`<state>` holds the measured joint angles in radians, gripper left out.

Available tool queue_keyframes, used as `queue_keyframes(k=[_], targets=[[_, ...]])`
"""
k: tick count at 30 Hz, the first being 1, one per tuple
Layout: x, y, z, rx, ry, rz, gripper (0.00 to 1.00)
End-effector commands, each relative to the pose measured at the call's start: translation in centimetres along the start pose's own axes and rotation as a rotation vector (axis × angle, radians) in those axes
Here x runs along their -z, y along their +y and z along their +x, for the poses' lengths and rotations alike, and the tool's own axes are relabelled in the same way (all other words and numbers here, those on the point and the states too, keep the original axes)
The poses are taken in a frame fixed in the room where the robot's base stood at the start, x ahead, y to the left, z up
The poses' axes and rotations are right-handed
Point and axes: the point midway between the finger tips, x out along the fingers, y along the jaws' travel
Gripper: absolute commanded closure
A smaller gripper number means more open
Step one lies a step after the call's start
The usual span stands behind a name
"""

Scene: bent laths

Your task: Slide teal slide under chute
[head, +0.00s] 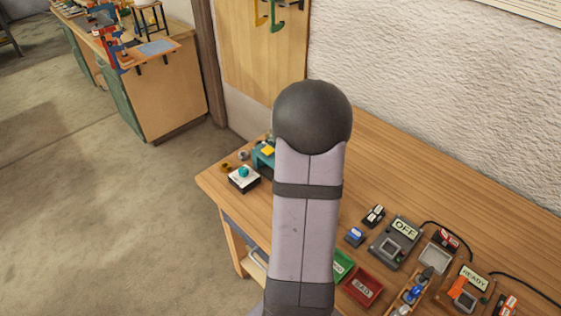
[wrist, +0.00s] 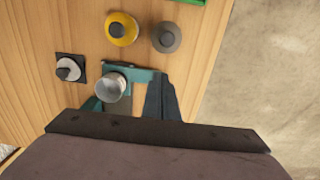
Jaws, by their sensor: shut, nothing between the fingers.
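A teal piece (head: 263,157) stands on the far left part of the table, with a yellow block on or just behind its top; my arm partly covers its right side. In the wrist view a teal bar (wrist: 145,75) lies across the wood, with a silver-grey cylinder at its left end. I cannot tell which teal part is the slide and which the chute. My gripper (wrist: 160,92) is shut and empty, its dark fingers close beside the bar's right end. In the head view my arm hides the gripper.
A white and black block with a teal knob (head: 243,178) sits near the table's left edge. A yellow round piece (wrist: 122,28) and a grey round piece (wrist: 166,37) lie beyond the bar. A dark plate with a pale knob (wrist: 70,68) is left. Red BAD bin (head: 362,286) and devices fill the right.

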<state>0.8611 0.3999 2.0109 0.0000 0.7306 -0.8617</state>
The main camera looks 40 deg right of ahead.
Motion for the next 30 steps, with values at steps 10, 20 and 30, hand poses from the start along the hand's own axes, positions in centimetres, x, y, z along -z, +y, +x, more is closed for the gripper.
queue_keyframes(k=[10, 20, 30], targets=[[1.2, 0.0, 0.0, 0.000, 0.001, 0.000, 1.00], [2.2, 0.0, 0.0, 0.000, 0.000, 0.000, 1.00], [3.2, 0.0, 0.0, 0.000, 0.000, -0.001, 1.00]])
